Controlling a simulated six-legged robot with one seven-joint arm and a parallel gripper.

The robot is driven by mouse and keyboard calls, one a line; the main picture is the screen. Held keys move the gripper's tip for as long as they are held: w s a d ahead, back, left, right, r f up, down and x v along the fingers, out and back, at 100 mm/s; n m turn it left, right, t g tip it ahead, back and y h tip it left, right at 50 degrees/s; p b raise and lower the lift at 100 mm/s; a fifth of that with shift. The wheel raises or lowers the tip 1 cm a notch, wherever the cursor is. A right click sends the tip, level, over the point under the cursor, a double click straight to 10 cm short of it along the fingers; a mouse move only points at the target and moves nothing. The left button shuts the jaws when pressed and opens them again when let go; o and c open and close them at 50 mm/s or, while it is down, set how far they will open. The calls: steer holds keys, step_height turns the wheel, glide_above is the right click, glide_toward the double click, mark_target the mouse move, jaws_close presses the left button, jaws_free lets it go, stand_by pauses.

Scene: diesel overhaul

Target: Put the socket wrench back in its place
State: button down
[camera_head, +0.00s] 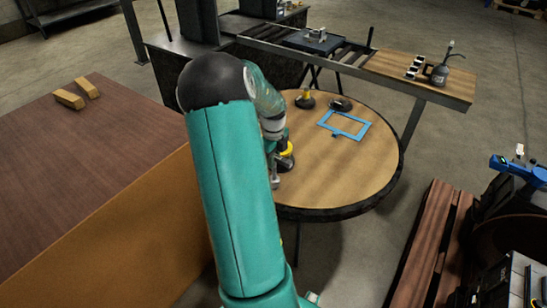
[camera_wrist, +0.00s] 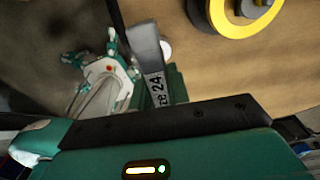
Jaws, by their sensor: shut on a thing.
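The socket wrench (camera_wrist: 147,48) is a grey metal bar with a "24" label, seen close up in the wrist view. My gripper (camera_head: 276,168) is shut on it, over the near left edge of the round wooden table (camera_head: 335,185). In the head view my arm hides most of the gripper, and only a small grey end of what looks like the wrench shows below it.
A yellow and black round part (camera_wrist: 245,14) stands on the table close to my gripper. A blue rectangular frame (camera_head: 344,125) and small dark parts (camera_head: 340,103) lie farther back. A brown bench (camera_head: 75,180) is at left, a pallet (camera_head: 432,240) at right. The table's front right is clear.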

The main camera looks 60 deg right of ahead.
steer(key=shift+f, duration=0.9)
steer(key=c, duration=0.7)
jaws_free()
steer(key=shift+r, duration=4.5)
steer(key=shift+a, duration=0.1)
